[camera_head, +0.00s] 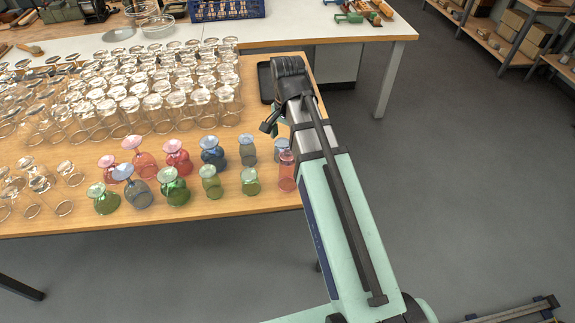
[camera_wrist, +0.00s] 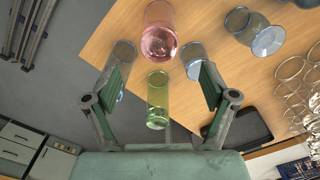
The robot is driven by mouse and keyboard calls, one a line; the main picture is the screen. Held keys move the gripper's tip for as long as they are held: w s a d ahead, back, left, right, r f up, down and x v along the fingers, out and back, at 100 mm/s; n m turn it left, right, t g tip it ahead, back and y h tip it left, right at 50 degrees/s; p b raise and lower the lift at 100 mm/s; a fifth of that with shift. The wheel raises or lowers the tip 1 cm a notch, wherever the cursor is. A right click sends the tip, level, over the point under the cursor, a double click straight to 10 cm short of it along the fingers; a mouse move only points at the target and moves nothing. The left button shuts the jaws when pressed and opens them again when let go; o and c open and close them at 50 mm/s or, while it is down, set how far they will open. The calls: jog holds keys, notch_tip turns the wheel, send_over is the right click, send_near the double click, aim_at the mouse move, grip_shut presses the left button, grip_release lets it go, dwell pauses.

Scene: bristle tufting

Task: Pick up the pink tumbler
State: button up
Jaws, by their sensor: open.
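The pink tumbler (camera_head: 287,173) stands near the front right edge of the wooden table, partly hidden by my arm in the head view. In the wrist view the pink tumbler (camera_wrist: 159,38) is at the top centre, beyond my fingertips. My gripper (camera_wrist: 160,82) is open, and the pink tumbler is not between its fingers. A green tumbler (camera_wrist: 157,100) appears in the gap between the fingers in the wrist view; I cannot tell its depth. In the head view my gripper (camera_head: 273,122) is above the table's right side, seen mostly from behind.
Blue-grey tumblers (camera_wrist: 195,62) (camera_wrist: 122,56) flank the pink one, close to my fingers. Coloured goblets (camera_head: 177,156) stand to the left, with many clear glasses (camera_head: 140,105) behind. A dark tray (camera_head: 266,88) lies at the table's back right. Open floor lies to the right.

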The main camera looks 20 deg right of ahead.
aim_at(288, 154)
notch_tip(288, 154, down, 6)
jog(key=shift+p, duration=0.6)
jog(key=shift+s+a+f+p, duration=0.15)
jog(key=shift+f+p, duration=0.4)
jog(key=shift+f, duration=0.45)
jog(key=shift+f+p, duration=0.45)
jog(key=shift+f, duration=1.2)
jog(key=c, duration=1.5)
